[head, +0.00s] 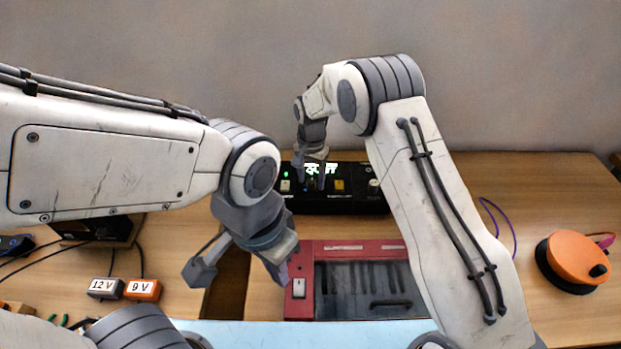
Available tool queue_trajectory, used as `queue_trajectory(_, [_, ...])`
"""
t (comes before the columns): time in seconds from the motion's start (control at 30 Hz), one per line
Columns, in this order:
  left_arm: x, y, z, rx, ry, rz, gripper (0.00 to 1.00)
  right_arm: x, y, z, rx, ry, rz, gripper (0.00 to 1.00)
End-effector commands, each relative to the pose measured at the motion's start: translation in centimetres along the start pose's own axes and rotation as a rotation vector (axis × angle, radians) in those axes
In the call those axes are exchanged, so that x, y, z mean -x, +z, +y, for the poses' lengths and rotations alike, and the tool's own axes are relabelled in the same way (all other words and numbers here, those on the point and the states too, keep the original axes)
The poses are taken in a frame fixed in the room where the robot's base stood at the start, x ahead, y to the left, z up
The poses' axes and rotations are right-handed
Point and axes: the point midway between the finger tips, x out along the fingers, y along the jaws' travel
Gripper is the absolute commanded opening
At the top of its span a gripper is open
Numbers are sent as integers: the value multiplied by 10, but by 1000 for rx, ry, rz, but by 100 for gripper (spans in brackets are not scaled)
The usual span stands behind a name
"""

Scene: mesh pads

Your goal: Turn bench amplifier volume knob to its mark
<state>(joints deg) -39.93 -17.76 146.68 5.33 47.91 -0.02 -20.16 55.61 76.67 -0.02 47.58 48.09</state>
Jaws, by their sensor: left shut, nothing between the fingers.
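A black panel unit (352,203) with a lit display (321,169) stands at the back middle of the bench; it looks like the amplifier. A green light, small pale and yellow buttons and a pale round part (374,183) show on its front. I cannot make out the volume knob or its mark; my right gripper covers part of the front. My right gripper (312,182) points down at the unit's front, left of its middle. Its fingers are too small to judge, as is any contact. My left gripper (284,275) is shut and empty, at the red case's left edge.
A red case (300,310) with a dark inside lies in front of the black unit. An orange reel (572,260) is at the right. Small 12 V (105,288) and 9 V (142,289) blocks and a dark box (98,230) with cables are at the left.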

Motion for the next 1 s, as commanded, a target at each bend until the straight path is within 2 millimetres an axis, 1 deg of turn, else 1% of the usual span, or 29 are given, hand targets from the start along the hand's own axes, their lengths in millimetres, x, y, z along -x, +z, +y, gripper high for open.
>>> queue_trajectory(0.27, [0, 0, 0, 0, 0, 0, 0, 0, 0, 0, 0, 1, -1, 64])
queue_trajectory(0.37, [-2, 0, 0, 0, 0, 0, 0, 4, 0, 0, 0, -1, 0, 64])
queue_trajectory(0.47, [-6, 0, 0, 0, 0, 0, 0, 17, 0, 0, 0, -2, 1, 64])
queue_trajectory(0.7, [-15, 1, -1, 0, 0, 0, 0, 65, -1, -1, 0, -3, 3, 64])
queue_trajectory(0.8, [-17, 1, -1, 0, 0, 0, 0, 82, 0, 0, 0, -2, 2, 64])
queue_trajectory(0.9, [-18, 1, -1, 0, 0, 0, 0, 94, 0, 0, 0, -1, 1, 64])
queue_trajectory(1.0, [-19, 1, -1, 0, 0, 0, 0, 102, 0, 0, 0, 0, 0, 64])
